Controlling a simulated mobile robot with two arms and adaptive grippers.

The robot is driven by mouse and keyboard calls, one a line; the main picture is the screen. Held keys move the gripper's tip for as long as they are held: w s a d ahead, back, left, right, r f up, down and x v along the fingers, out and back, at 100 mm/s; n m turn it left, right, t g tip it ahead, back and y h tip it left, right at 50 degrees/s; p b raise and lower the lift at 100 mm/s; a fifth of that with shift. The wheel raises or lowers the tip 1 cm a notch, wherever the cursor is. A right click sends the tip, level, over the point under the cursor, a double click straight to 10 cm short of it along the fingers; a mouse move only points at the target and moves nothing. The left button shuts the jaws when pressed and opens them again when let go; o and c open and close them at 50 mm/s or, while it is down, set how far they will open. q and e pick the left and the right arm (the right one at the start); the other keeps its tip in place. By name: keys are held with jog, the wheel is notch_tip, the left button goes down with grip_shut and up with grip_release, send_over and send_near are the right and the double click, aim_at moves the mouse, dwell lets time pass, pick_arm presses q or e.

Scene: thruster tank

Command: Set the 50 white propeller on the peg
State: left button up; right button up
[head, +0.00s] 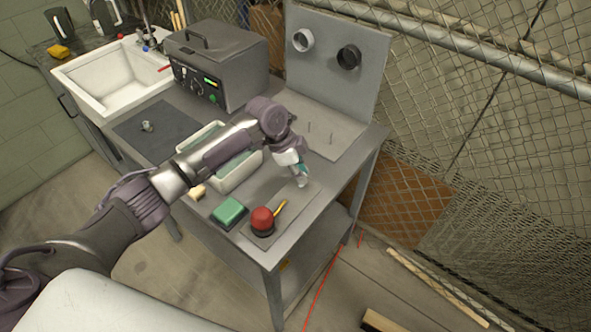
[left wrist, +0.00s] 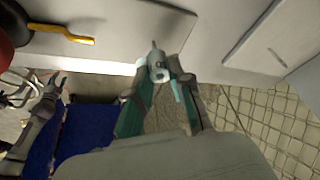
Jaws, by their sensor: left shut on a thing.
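My left gripper (head: 300,178) is over the right part of the bench, near its right edge. In the left wrist view the left gripper (left wrist: 164,78) is shut on a small white propeller (left wrist: 157,66); its marking cannot be read. Two thin upright pegs (head: 331,138) stand on a light plate (head: 345,129) in front of the upright grey panel. The held propeller is apart from them, on the near side. A small greyish part (head: 147,126) lies on the dark mat. My right gripper (left wrist: 57,80) shows in the left wrist view, apparently open and empty, beyond the bench edge.
A red button (head: 262,219), a yellow-handled tool (head: 280,208) and a green block (head: 229,211) sit at the bench's near end. A white tray (head: 238,180) lies under my left arm. A grey box unit (head: 217,62) stands behind; the upright panel (head: 345,85) bears two rings.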

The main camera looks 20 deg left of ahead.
pick_arm(q)
jog(key=shift+f+b, duration=0.45)
jog(key=shift+f, duration=0.85)
dwell(0.6)
jog(key=o, duration=0.8)
jog(key=shift+r, duration=0.15)
jog(key=shift+r+p, duration=3.75)
jog(key=shift+r, duration=0.15)
